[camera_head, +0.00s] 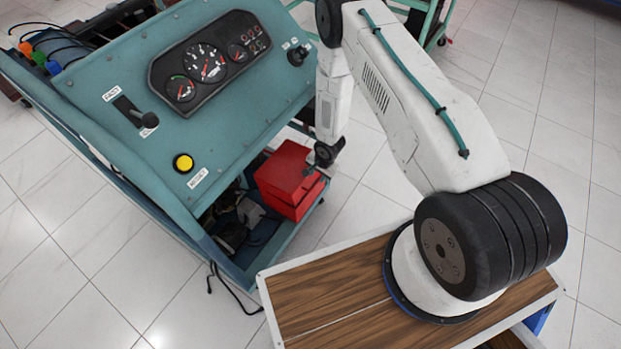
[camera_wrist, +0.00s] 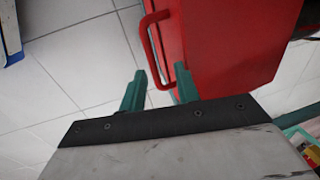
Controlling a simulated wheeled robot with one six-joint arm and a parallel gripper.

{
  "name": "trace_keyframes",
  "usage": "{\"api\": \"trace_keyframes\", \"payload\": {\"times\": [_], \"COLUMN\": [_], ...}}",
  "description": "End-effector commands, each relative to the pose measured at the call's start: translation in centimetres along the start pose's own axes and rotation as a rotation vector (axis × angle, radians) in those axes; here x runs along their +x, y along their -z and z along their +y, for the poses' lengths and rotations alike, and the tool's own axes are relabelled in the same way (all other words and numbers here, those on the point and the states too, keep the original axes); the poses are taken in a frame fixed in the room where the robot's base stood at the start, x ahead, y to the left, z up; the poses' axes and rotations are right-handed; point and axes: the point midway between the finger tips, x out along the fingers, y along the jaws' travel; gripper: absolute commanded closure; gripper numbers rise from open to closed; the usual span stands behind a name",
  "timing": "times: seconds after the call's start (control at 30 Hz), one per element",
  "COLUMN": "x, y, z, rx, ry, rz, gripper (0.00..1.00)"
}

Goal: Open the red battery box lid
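The red battery box (camera_head: 287,183) sits on the low shelf of the teal engine trainer, and its lid looks shut. In the wrist view the red box (camera_wrist: 235,40) fills the upper right, with a red bar handle (camera_wrist: 152,50) standing out from its side. My gripper (camera_head: 322,158) is at the right side of the box. In the wrist view my gripper (camera_wrist: 161,72) has its two teal fingers apart, with the lower part of the handle showing between them. I cannot tell whether either finger touches the handle.
The trainer's sloping panel (camera_head: 120,75) with gauges (camera_head: 207,62), a lever (camera_head: 135,112) and a yellow button (camera_head: 183,162) rises left of the box. Dark parts and cables lie beside the box on the shelf. White tiled floor is clear to the right.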

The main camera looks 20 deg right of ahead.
Motion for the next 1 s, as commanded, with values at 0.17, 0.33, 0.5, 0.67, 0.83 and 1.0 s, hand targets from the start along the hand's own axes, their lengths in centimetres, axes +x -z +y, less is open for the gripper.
{"api": "trace_keyframes", "payload": {"times": [0.17,0.33,0.5,0.67,0.83,1.0], "x": [-0.8,-2.0,-3.2,-4.3,-5.5,-6.7], "y": [-1.2,-1.4,-1.4,-1.4,-1.4,-1.4], "z": [-0.8,-1.0,-1.2,-1.3,-1.4,-1.6], "rx": [-0.009,-0.008,-0.007,-0.009,-0.007,-0.007], "ry": [-0.002,-0.004,-0.004,-0.005,-0.006,-0.005], "rz": [-0.003,-0.004,-0.004,-0.004,-0.004,-0.004], "gripper": [0.68,0.68,0.68,0.68,0.68,0.68]}}
